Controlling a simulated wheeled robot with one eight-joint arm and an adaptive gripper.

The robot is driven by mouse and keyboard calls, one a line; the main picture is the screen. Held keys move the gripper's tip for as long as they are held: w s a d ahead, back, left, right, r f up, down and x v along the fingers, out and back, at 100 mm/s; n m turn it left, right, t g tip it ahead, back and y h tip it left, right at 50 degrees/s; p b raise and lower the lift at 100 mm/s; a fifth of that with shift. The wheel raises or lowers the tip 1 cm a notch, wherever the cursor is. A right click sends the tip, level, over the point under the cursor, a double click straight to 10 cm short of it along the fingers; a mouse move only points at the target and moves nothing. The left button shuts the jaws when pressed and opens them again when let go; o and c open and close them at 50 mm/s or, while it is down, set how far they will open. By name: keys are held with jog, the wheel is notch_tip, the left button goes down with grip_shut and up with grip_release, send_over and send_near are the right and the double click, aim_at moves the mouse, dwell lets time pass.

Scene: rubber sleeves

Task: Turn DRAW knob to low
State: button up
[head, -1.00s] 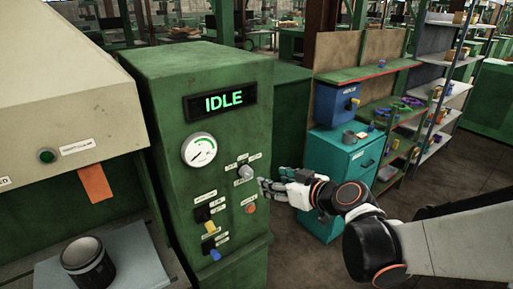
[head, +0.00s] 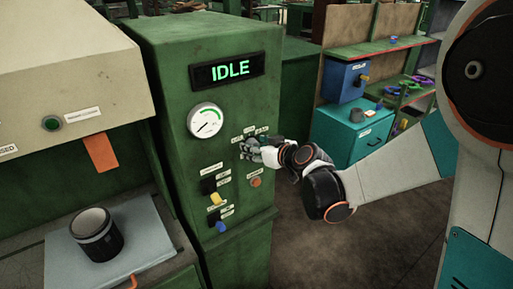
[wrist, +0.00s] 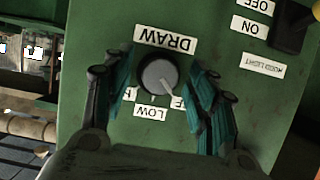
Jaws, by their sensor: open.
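The DRAW knob (wrist: 158,75) is a round grey dial on the green control panel (wrist: 95,30), seen upside down in the wrist view. Its pale pointer line aims to the lower right, at a partly hidden label ending in F. The LOW label (wrist: 150,112) is just below the knob in that view. A third label at its left is mostly covered. My gripper (wrist: 163,85) is open, with one finger on each side of the knob; contact cannot be told. In the head view my gripper (head: 258,152) is at the panel and hides most of the knob.
A display reading IDLE (head: 228,70) and a round gauge (head: 206,120) are above. Switches with yellow (head: 216,198) and blue (head: 221,226) levers and an orange button (head: 255,182) are below. A dark cup (head: 95,235) stands at the left.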

jog(key=c, duration=1.1)
jog(key=shift+o, duration=0.2)
jog(key=shift+w+d+f+m+g+y+b, duration=0.1)
jog(key=shift+m+g+y+b, duration=0.3)
jog(key=shift+m+y+b, duration=0.8)
jog(key=shift+w+d+m+g+y+b, duration=0.1)
jog(key=shift+m+g+y+b, duration=0.5)
jog(key=shift+m+b, duration=1)
jog(key=shift+m, duration=0.3)
